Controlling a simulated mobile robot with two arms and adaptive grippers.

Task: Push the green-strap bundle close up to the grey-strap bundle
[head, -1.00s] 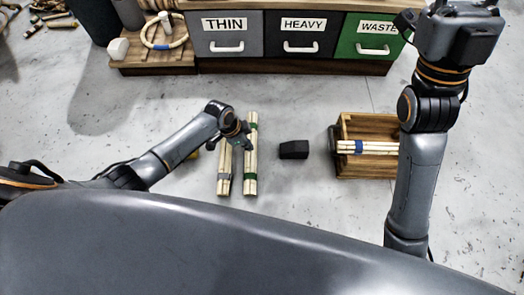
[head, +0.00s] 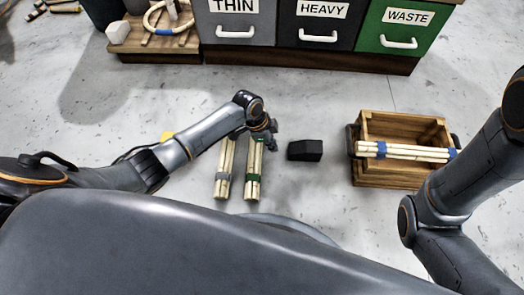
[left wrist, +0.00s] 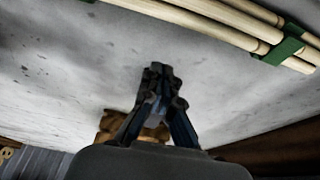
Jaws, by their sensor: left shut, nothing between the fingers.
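The green-strap bundle (head: 252,178) of pale rattan poles lies on the floor, pointing away from me. The grey-strap bundle (head: 222,180) lies to its left, roughly parallel, with a narrow gap at the near ends. My left arm reaches over the far parts of both bundles and hides some of them. My left gripper (head: 273,138) is shut and empty, just right of the green-strap bundle's far part. In the left wrist view, its closed fingertips (left wrist: 160,72) are apart from the green-strap bundle (left wrist: 245,25). My right gripper is out of view.
A black block (head: 305,150) sits on the floor right of my left gripper. A wooden crate (head: 400,178) farther right has a blue-strap bundle (head: 410,152) across it. Labelled drawers (head: 310,38) stand at the back. Floor between bundles and drawers is clear.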

